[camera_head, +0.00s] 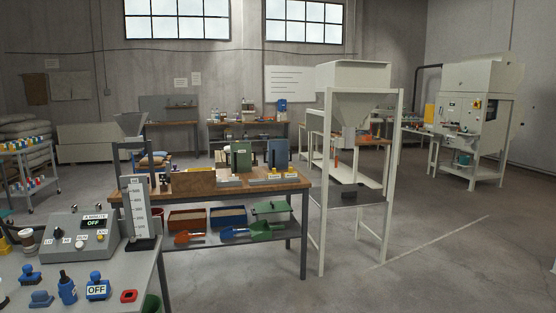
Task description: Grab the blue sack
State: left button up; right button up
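A small bluish, sack-like shape (158,154) lies at the back left of the wooden-topped workbench (128,187), beside a tan one (150,163). It is partly hidden by the funnel stand in front, and too small to tell for sure that it is the blue sack. Neither of my grippers shows in the head view.
A grey control table (70,262) with knobs and a white measuring column (136,211) stands near left. A tall hopper frame (327,210) stands right of the workbench. Scoops and bins fill the bench's lower shelf (205,240). Open concrete floor (450,260) lies to the right.

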aim_at(277, 151)
jog(key=u, duration=1.75)
jog(key=i, duration=0.1)
jog(key=z, duration=3.05)
jog(key=i, duration=9.1)
jog(key=u, duration=0.2)
